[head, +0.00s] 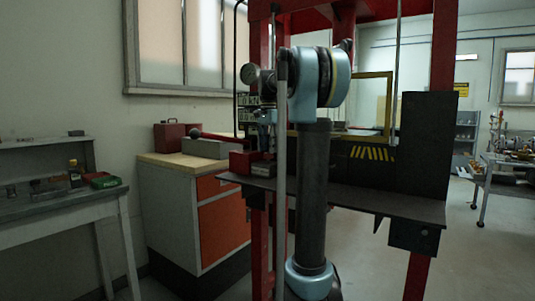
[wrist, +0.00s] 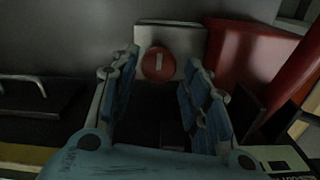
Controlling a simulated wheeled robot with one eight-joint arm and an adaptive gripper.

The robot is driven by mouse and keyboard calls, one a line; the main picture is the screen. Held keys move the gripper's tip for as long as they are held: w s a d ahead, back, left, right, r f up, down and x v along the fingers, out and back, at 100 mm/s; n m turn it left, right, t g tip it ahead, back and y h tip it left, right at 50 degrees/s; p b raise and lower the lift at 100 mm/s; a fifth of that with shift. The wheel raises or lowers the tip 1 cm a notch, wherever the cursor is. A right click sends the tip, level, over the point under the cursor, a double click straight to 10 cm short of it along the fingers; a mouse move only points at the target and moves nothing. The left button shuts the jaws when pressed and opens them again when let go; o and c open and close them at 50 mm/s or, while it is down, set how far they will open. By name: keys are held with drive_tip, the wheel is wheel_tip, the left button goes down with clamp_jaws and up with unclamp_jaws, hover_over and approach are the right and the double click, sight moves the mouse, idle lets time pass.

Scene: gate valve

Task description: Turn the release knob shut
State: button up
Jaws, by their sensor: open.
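The release knob (wrist: 158,65) shows in the wrist view as a round red disc with a pale vertical bar, on a light grey plate. My gripper (wrist: 164,58) is open, with one blue-grey finger on each side of the knob in the picture. The knob appears between and beyond the fingertips; I see no contact, and the remaining gap is hard to judge. In the head view my arm stands in front of the red press frame (head: 445,50). I cannot make out the knob there.
A dark press bed (head: 400,205) crosses the frame. In the wrist view, a red part (wrist: 240,60) lies close right of the fingers. A round gauge (head: 249,74) is left of my arm.

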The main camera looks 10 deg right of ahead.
wheel_tip(320, 180, up, 10)
drive_tip(key=shift+f, duration=0.15)
idle(0.5)
